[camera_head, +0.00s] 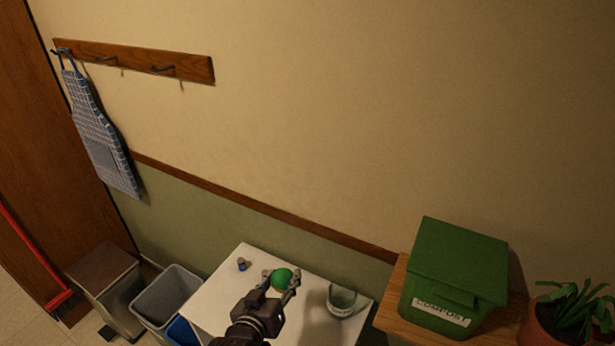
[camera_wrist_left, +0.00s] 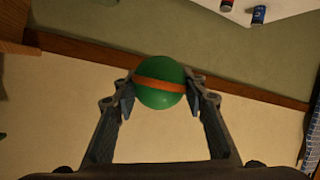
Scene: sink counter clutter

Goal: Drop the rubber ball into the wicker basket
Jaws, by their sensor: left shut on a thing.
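The rubber ball (camera_head: 283,279) is green, and an orange stripe shows on it in the left wrist view (camera_wrist_left: 160,97). My left gripper (camera_head: 281,282) is shut on the ball, with one finger on each side of it in the left wrist view. In the head view the gripper and ball are over the white table top. I cannot tell the height exactly. I see no wicker basket in either view. My right gripper is not in view.
Small batteries or cans (camera_head: 242,265) and a clear glass container (camera_head: 342,299) are on the white table (camera_head: 224,294). A green compost bin (camera_head: 457,270) and a potted plant (camera_head: 572,310) stand right. A grey bin (camera_head: 168,293) and a metal pedal bin (camera_head: 108,283) stand left.

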